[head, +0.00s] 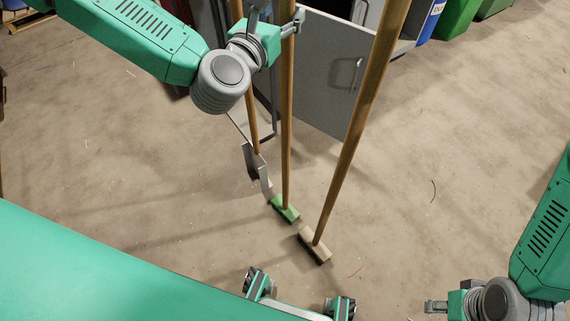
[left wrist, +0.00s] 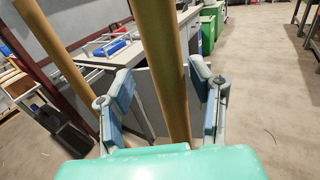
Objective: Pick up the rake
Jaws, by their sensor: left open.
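Three long wooden-handled tools stand upright or slightly tilted. The left one has a grey metal head (head: 256,168), the middle one a green brush head (head: 285,208), the right one a pale brush head (head: 315,245). No toothed rake head can be made out. My left gripper (head: 284,22) is open at the middle tool's handle (head: 287,120). In the left wrist view, a wooden handle (left wrist: 165,65) runs between the spread fingers (left wrist: 162,82), and another handle (left wrist: 62,65) stands to the left, outside them. My right gripper (head: 437,306) is low at the right, away from the tools; its jaws are unclear.
A grey cabinet with a door (head: 322,75) stands behind the tools. Green bins (head: 458,18) and a blue bin (head: 430,20) are at the back right. In the left wrist view, a desk (left wrist: 150,45) stands beyond the handle. The concrete floor is mostly clear.

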